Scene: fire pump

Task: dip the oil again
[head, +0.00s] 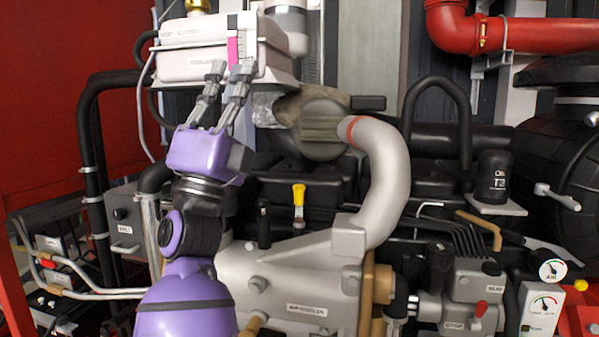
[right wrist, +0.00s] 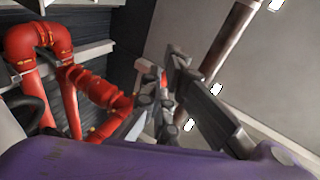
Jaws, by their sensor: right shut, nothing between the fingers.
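A yellow dipstick handle (head: 299,196) stands upright in the middle of the engine, above the silver housing (head: 290,273). My left gripper is not seen in either view.
A white box (head: 188,64) with a pink strip (head: 234,47) is behind my right fingers. A thick grey pipe (head: 388,180) curves right of the dipstick. A black oil filter (head: 494,178) stands farther right. Red pipes (head: 515,35) run along the top right.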

